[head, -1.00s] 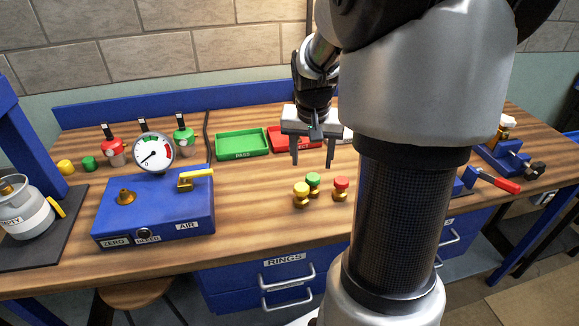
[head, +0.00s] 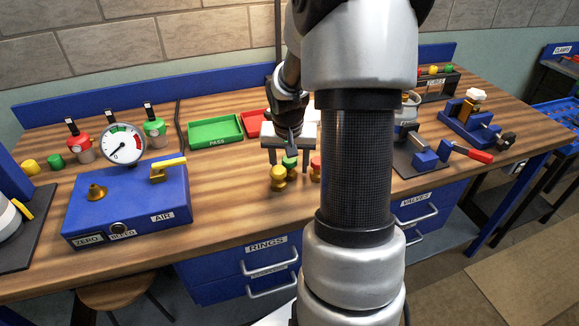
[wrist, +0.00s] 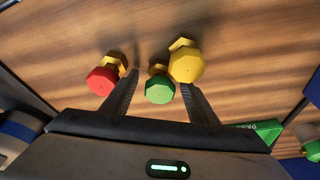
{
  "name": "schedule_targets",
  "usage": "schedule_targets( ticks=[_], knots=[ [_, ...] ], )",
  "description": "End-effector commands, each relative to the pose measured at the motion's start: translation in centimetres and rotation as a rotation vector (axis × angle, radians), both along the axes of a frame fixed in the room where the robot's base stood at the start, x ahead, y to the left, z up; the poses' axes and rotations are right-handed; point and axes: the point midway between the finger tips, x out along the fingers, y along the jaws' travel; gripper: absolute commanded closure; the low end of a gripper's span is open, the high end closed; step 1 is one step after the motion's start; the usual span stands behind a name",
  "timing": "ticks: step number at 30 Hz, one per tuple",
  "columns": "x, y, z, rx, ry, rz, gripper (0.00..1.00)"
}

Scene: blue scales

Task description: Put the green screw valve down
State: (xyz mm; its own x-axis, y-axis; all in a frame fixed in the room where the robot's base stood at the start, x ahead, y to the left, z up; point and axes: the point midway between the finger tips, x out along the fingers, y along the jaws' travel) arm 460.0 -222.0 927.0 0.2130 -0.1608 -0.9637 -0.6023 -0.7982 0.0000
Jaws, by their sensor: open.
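The green screw valve (head: 289,162) stands on the wooden bench between a yellow-topped valve (head: 278,172) and a red-topped valve (head: 316,163). My gripper (head: 288,163) is open and low over this group. In the wrist view, the green valve (wrist: 160,88) lies between my two open fingers (wrist: 160,92), with a gap showing on its left side. The yellow valve (wrist: 187,65) is just outside the right finger and close to it. The red valve (wrist: 102,80) is just outside the left finger. My arm partly hides the red valve in the head view.
A green PASS tray (head: 215,131) and a red tray (head: 252,122) lie behind, to the left. A blue test box (head: 125,203) with a gauge (head: 123,144) stands left. A clamp fixture (head: 422,158) is on the right. Bench in front of the valves is clear.

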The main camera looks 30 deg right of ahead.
Motion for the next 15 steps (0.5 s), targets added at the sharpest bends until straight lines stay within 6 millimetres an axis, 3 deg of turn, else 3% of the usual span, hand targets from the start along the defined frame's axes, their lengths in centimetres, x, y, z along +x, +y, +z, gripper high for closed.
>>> schedule_targets(
  ticks=[3,12,15],
  knots=[
    [0.00,0.00,0.05,0.000,0.000,0.000,0.48],
    [0.03,-0.01,0.11,-0.001,-0.001,0.000,0.98],
    [0.03,-0.01,0.11,-0.001,-0.001,0.000,0.98]
  ],
)
